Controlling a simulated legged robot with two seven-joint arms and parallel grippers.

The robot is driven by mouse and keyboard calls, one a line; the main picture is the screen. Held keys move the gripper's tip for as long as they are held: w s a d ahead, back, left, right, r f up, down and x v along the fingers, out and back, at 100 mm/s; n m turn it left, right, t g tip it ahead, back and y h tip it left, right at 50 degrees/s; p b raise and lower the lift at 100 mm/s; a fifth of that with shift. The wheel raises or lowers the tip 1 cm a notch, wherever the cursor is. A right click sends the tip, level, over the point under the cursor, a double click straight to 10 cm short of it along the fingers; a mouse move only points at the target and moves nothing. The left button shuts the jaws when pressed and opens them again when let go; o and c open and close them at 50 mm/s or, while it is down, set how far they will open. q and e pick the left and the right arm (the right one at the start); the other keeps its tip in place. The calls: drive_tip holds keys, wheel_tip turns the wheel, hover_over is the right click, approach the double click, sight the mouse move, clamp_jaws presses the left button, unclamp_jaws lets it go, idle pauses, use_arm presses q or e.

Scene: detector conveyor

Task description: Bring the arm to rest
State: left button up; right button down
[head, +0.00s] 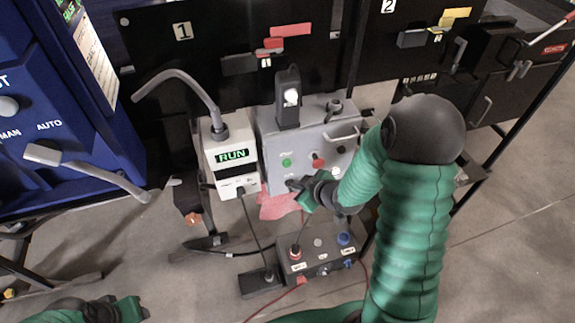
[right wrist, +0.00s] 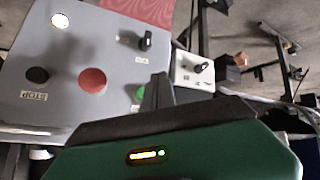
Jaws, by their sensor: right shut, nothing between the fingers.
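My right arm comes in from the right in the head view. Its gripper (head: 294,185) is shut and empty, at the lower front of a grey control box (head: 262,140). In the right wrist view the closed fingers (right wrist: 160,92) point at the panel's edge, beside a green button (right wrist: 138,92) that they partly hide. A red button (right wrist: 92,80) and a black knob (right wrist: 146,40) also show there. I cannot tell whether the fingers touch the panel. My left gripper (head: 132,308) shows only at the bottom left edge of the head view, and its jaws are unclear.
A white unit reading RUN (head: 222,187) stands left of the grey box. A blue machine (head: 60,120) with levers fills the left. A dark box with knobs (head: 320,257) and cables sits low in front. Bare floor (head: 510,250) lies at the right.

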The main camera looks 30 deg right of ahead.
idle(0.6)
drive_tip(key=s+a+r+m+g, duration=0.2)
drive_tip(key=s+a+g, duration=0.1)
drive_tip(key=s+a, duration=0.2)
drive_tip(key=s+a+r+m+g+p, duration=0.1)
drive_tip(key=s+a+r+m+g, duration=0.1)
drive_tip(key=s+a, duration=0.4)
drive_tip(key=s+r+g, duration=0.1)
drive_tip(key=s, duration=0.1)
drive_tip(key=shift+s+r+m+g+h, duration=0.25)
drive_tip(key=shift+s+m+g+h, duration=0.15)
drive_tip(key=shift+a, duration=0.15)
drive_tip(key=shift+a, duration=0.15)
drive_tip(key=shift+d, duration=0.2)
